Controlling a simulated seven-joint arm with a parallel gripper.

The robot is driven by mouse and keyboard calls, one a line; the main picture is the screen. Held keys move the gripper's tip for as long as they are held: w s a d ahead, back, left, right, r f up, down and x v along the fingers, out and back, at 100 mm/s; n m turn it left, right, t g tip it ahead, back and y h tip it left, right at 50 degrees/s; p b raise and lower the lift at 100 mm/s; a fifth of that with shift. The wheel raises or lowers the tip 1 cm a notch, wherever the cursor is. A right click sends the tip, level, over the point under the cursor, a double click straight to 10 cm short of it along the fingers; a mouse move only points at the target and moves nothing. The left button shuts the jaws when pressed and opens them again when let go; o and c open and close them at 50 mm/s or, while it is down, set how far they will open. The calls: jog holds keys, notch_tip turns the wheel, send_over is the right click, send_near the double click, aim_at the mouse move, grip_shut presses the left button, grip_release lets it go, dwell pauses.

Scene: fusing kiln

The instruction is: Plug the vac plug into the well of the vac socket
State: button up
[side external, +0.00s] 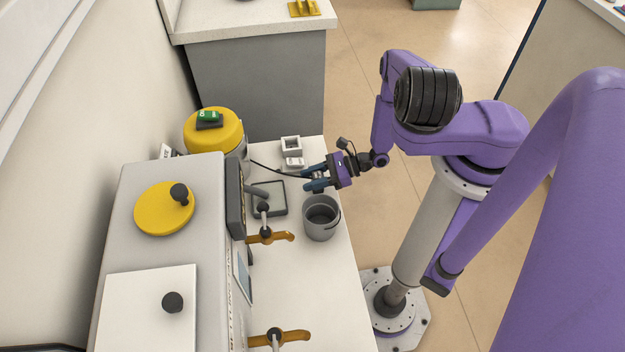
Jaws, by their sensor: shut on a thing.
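My gripper (310,178) is over the white bench, its blue fingers pointing left. It is shut on the vac plug, at the end of a black cable (277,170) from the yellow canister. The plug itself is mostly hidden by the fingers and too small to make out. A white square block with a dark opening (290,139) stands just beyond the fingers, toward the back of the bench. A smaller white block (291,162) sits in front of it, close to the fingers. I cannot tell for sure which of these is the vac socket.
A grey bucket (321,231) stands in front of my gripper. A grey-rimmed tray (283,207) lies to its left. The grey kiln (212,240) with orange-handled levers (270,237) fills the left side. The yellow canister (205,137) stands at the back left.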

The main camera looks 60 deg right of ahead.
jog(key=shift+r, duration=0.45)
jog(key=s+r, duration=1.1)
jog(key=s, duration=0.3)
jog(key=w+d+f, duration=0.5)
jog(key=w+d, duration=0.5)
jog(key=w, duration=0.2)
jog(key=w+r, duration=0.1)
jog(key=w, duration=0.8)
jog(key=w+a+r, duration=0.1)
jog(key=w+r, duration=0.1)
jog(key=w, duration=0.7)
jog(key=shift+w+a, duration=0.15)
jog(key=shift+a, duration=0.15)
